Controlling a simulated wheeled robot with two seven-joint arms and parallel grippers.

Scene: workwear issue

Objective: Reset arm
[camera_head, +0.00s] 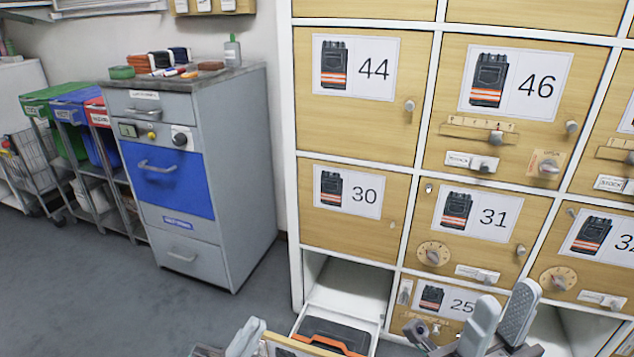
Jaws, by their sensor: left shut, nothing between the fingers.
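My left gripper (245,337) is at the bottom edge, partly cut off. It is shut and empty, close beside the wooden front (280,347) of a pulled-out drawer (341,309). I cannot tell whether it touches that front. My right gripper (505,306) is at the lower right, in front of the locker wall near door 25 (463,303). Its two grey fingers stand apart with nothing visible between them. The lower parts of both arms are out of view.
The open drawer holds a black item with orange trim (335,334). Closed doors 44 (397,134), 46 (588,83), 30 (397,205) and 31 (533,213) stand above. A grey cabinet (240,150) and coloured bins (73,108) are at left. Floor (100,300) between is clear.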

